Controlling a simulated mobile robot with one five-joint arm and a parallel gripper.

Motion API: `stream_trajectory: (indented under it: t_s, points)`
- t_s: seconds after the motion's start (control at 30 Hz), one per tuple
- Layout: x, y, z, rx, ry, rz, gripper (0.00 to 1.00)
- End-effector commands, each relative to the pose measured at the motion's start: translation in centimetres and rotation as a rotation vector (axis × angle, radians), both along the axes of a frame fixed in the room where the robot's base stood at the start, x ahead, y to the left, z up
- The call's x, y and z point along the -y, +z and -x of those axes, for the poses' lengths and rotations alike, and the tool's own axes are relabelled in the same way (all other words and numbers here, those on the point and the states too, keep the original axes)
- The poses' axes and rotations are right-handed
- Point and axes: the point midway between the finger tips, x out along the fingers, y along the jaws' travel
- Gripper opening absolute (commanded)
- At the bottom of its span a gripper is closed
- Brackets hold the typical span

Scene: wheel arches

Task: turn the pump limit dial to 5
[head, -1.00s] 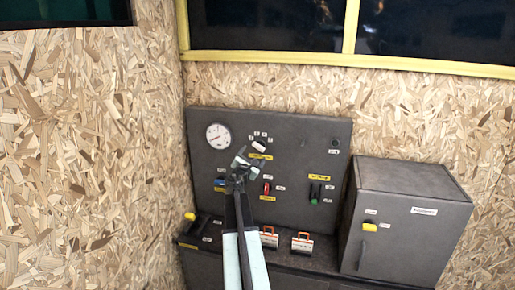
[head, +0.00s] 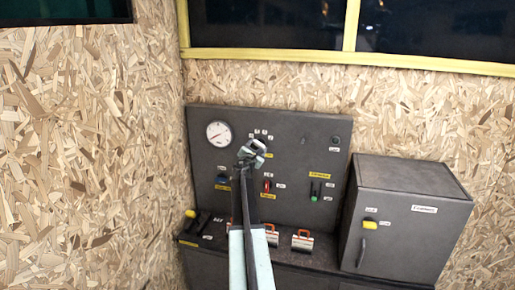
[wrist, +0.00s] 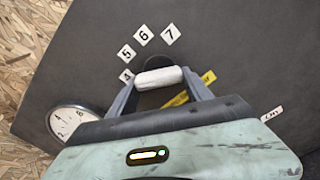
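The pump limit dial shows in the wrist view as a white bar knob (wrist: 158,77) on a dark round base. Number tags 4, 5 (wrist: 126,55), 6 and 7 curve around its upper left. The bar lies nearly level, its left end near the 4 tag; which end points is unclear. My gripper (wrist: 160,78) has its fingers wide apart, one at each end of the bar; whether they touch it is unclear. In the head view my gripper (head: 251,152) covers most of the dial, with its tags (head: 262,135) just above.
A round gauge (head: 218,134) is left of the dial on the dark panel (head: 300,130). Orange-and-white padlock-like blocks (head: 302,240) stand on the ledge. A grey cabinet (head: 405,220) stands at right.

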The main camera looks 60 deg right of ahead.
Motion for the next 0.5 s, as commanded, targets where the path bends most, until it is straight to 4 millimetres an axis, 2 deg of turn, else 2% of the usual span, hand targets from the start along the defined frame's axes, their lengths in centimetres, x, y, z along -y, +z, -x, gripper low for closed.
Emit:
stream_trajectory:
  t_s: [0.27, 0.5]
  points:
    - [-0.14, 0.11, -0.06, 0.04, 0.002, -0.012, 0.18]
    - [-0.2, 0.21, -0.14, 0.182, 0.002, -0.057, 0.18]
